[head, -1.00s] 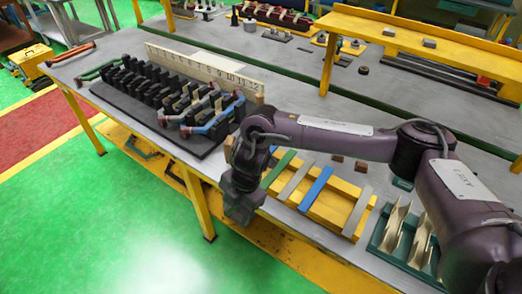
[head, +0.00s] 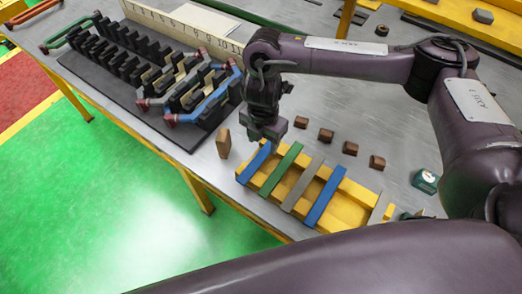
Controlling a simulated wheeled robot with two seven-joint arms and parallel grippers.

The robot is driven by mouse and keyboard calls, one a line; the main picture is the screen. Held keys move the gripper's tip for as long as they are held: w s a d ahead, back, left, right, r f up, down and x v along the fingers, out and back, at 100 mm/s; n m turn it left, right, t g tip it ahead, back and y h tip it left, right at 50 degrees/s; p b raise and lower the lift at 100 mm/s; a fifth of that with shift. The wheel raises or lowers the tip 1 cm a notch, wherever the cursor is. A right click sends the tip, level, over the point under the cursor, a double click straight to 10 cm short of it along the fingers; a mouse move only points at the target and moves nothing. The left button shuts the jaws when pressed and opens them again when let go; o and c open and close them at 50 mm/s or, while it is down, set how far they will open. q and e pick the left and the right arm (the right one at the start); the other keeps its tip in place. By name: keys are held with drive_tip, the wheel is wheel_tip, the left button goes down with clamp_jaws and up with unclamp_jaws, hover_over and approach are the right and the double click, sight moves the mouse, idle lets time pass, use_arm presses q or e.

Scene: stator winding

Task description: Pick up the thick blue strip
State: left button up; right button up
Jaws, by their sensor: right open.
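Two blue strips lie across a yellow rack (head: 352,212). One blue strip (head: 254,163) is at the rack's left end, the other blue strip (head: 325,197) is right of its middle. I cannot tell from their looks which is the thick one. My right gripper (head: 266,140) is open and points down over the far end of the left-end blue strip. It hides that end, and I cannot tell whether it touches. My left gripper is not in view.
A green strip (head: 283,170) and grey strips (head: 303,185) share the rack. A small wooden block (head: 223,143) stands to the left. Several brown blocks (head: 325,135) lie behind the rack. A black slotted stator (head: 130,55) with bent coloured bars is at the upper left.

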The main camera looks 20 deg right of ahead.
sight(261, 156)
drive_tip(key=shift+s+a+f, duration=0.15)
drive_tip(key=shift+s+f, duration=0.1)
drive_tip(key=shift+f, duration=0.6)
drive_tip(key=shift+w+a+f, duration=0.1)
drive_tip(key=shift+w+f, duration=0.1)
drive_tip(key=shift+f, duration=0.5)
drive_tip(key=f, duration=0.2)
drive_tip(key=shift+w+f, duration=0.2)
drive_tip(key=shift+f, duration=0.2)
drive_tip(key=c, duration=0.5)
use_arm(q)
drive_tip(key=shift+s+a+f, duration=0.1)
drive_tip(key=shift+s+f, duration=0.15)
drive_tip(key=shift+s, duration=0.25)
use_arm(e)
clamp_jaws()
